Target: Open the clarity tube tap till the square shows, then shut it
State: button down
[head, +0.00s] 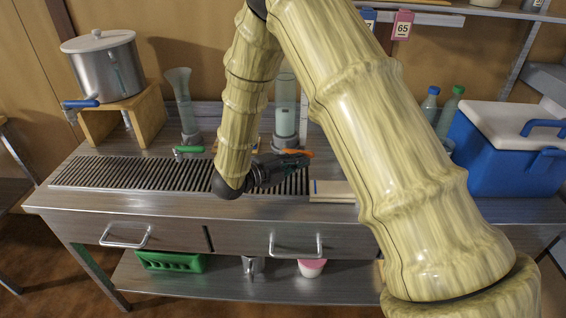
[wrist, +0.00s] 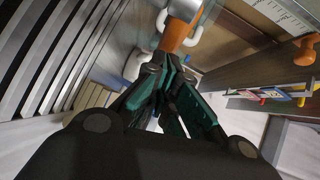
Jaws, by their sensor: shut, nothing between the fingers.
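A clear upright tube on a grey base (head: 285,122) stands at the back of the metal bench, partly hidden by my arm. An orange tap lever (head: 298,152) shows low in front of it, right at my gripper (head: 304,159). In the wrist view the orange lever (wrist: 173,38) lies just beyond my gripper (wrist: 160,66), whose fingers are together and hold nothing. I cannot tell whether the fingertips touch the lever. A second tube (head: 184,105) with a flared top and a green tap lever (head: 188,149) stands to the left. I see no square mark.
A steel pot (head: 104,66) with a blue tap stands on a wooden stand at the left. A slatted drain grate (head: 125,174) runs along the bench. A blue cool box (head: 500,150) and two bottles stand at the right. An orange knob (wrist: 303,50) shows in the wrist view.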

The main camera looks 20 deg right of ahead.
jog(key=shift+d+f, duration=0.1)
jog(key=shift+d, duration=0.2)
jog(key=shift+w+d+b, duration=0.1)
jog(key=shift+w+b, duration=0.05)
jog(key=shift+b, duration=0.15)
jog(key=shift+d, duration=0.2)
jog(key=shift+a, duration=0.15)
